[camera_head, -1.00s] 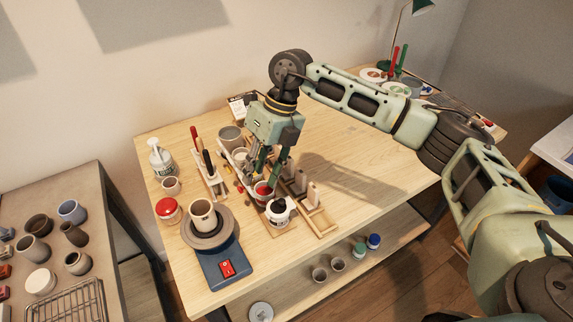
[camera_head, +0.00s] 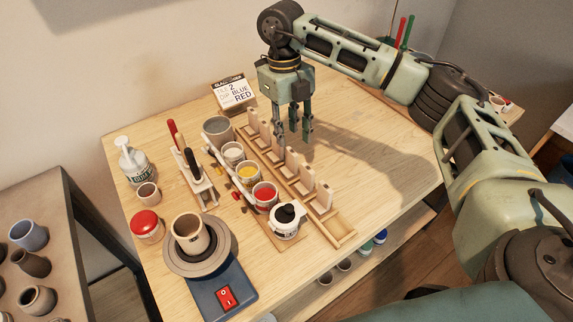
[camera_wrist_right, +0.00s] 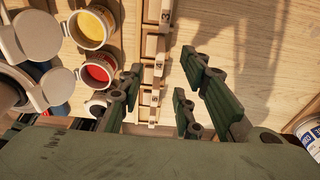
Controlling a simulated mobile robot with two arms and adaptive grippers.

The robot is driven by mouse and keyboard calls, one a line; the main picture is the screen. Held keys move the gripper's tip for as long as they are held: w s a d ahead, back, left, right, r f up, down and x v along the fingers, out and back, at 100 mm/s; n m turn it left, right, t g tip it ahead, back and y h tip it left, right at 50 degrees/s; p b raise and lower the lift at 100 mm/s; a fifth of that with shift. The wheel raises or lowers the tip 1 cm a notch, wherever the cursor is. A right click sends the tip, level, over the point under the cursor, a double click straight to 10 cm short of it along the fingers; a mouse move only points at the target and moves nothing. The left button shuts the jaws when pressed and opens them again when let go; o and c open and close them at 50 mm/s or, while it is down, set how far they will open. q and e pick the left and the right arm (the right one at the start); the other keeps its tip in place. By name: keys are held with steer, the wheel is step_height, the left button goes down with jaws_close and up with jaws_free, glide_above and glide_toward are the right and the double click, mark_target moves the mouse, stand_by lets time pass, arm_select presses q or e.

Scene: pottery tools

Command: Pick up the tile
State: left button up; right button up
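Several pale tiles (camera_head: 307,178) stand upright in a row in a slotted wooden rack (camera_head: 343,238) on the table. They also show edge-on in the right wrist view (camera_wrist_right: 158,70), with small numbers beside them. My right gripper (camera_head: 292,136) points down over the far half of the rack, its fingers apart and nothing held. In the right wrist view my open fingers (camera_wrist_right: 160,82) lie either side of the tile row. My fingers hide part of the row in the head view. A card (camera_head: 233,92) behind reads "TILE 2", "BLUE" and "RED". My left gripper is out of view.
A tool holder (camera_head: 203,190) and a wheel with a cup (camera_head: 189,234) stand left. The table right of the rack is clear.

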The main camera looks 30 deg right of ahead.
mark_target(291, 151)
steer(key=shift+w+f, duration=0.2)
steer(key=shift+f, duration=0.5)
steer(key=shift+s+f+p, duration=0.4)
steer(key=shift+f+p, duration=0.2)
steer(key=shift+f, duration=0.15)
steer(key=f, duration=0.1)
steer(key=f+p, duration=0.1)
steer(key=f, duration=0.1)
steer(key=f+p, duration=0.1)
steer(key=shift+s+f, duration=0.25)
steer(key=shift+f, duration=0.3)
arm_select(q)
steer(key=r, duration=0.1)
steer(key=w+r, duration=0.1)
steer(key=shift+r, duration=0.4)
arm_select(e)
steer(key=shift+c, duration=0.5)
jaws_close()
